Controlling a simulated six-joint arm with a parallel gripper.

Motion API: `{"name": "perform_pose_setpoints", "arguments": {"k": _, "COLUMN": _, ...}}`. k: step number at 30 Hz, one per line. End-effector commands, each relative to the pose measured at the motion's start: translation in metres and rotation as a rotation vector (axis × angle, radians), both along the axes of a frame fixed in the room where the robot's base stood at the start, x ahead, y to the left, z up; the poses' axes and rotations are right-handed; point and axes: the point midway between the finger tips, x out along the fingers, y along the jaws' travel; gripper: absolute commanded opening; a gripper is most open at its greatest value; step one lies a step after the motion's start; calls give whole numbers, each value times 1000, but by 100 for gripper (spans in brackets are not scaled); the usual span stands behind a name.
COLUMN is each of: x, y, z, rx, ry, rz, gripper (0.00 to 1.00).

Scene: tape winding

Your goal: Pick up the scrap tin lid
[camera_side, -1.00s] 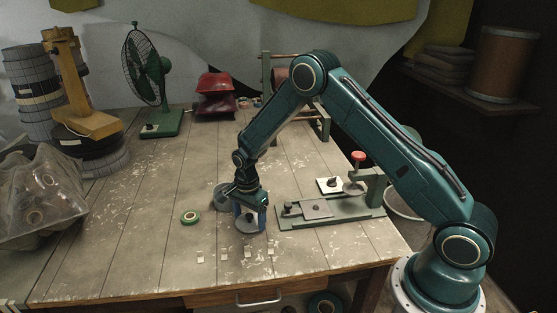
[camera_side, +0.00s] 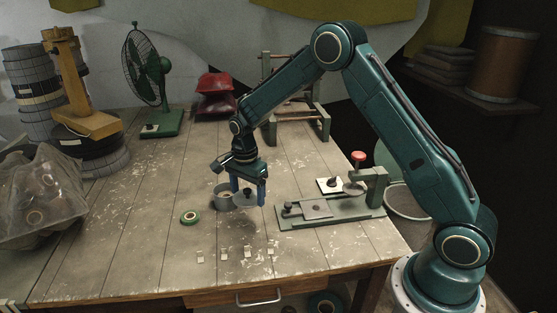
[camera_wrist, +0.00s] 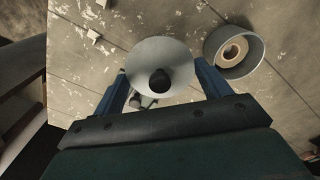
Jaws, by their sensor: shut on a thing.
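The scrap tin lid (camera_side: 246,202) is a grey disc with a dark knob on top. My gripper (camera_side: 248,191) has its blue fingers on opposite sides of the lid and holds it above the table. In the wrist view the lid (camera_wrist: 160,52) lies between the fingertips of my gripper (camera_wrist: 158,75), its knob facing the camera. The open grey tin (camera_side: 223,191) stands on the table just left of the lid in the side view. In the wrist view the tin (camera_wrist: 258,50) is at the upper right, with a tan ring inside.
Several small pale pieces (camera_side: 224,255) lie near the table's front edge. A green fixture (camera_side: 330,213) with a red knob stands to the right. Bare table (camera_side: 150,235) lies at the left front.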

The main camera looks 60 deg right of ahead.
Motion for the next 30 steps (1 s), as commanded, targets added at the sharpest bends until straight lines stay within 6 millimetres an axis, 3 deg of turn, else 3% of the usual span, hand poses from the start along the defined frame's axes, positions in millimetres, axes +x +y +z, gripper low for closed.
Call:
{"name": "perform_pose_setpoints", "arguments": {"k": 6, "x": 1, "y": 0, "z": 50, "rx": 0, "ry": -4, "rz": 0, "gripper": 54}}
{"name": "perform_pose_setpoints", "arguments": {"k": 15, "x": 1, "y": 0, "z": 95, "rx": 0, "ry": -3, "rz": 0, "gripper": 54}}
{"name": "perform_pose_setpoints", "arguments": {"k": 21, "x": 0, "y": 0, "z": 106, "rx": 0, "ry": 0, "rz": 0, "gripper": 54}}
{"name": "perform_pose_setpoints", "arguments": {"k": 30, "x": 0, "y": 0, "z": 108, "rx": 0, "ry": 0, "rz": 0, "gripper": 54}}
